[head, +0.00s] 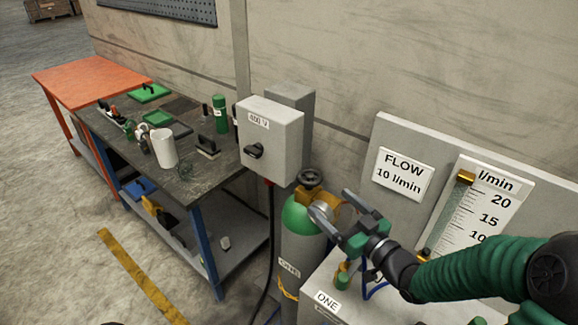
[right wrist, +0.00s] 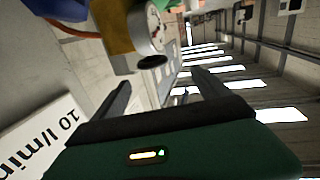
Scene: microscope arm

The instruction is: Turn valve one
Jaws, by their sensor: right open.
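A green-topped gas cylinder (head: 299,215) stands against the wall in the head view, with a black handwheel (head: 310,178) on top. A brass regulator (head: 343,206) with a round gauge (head: 321,211) sits at its neck. My right gripper (head: 330,201) is open and empty, in front of the regulator. In the right wrist view the brass regulator (right wrist: 111,25) and gauge are beyond the open fingers (right wrist: 160,88).
A grey 400 V box (head: 272,138) hangs on the wall left of the cylinder. A "FLOW 10 l/min" sign (head: 403,173) and a flow scale (head: 478,215) are at right. A cluttered workbench (head: 192,172) and an orange table (head: 82,80) stand left.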

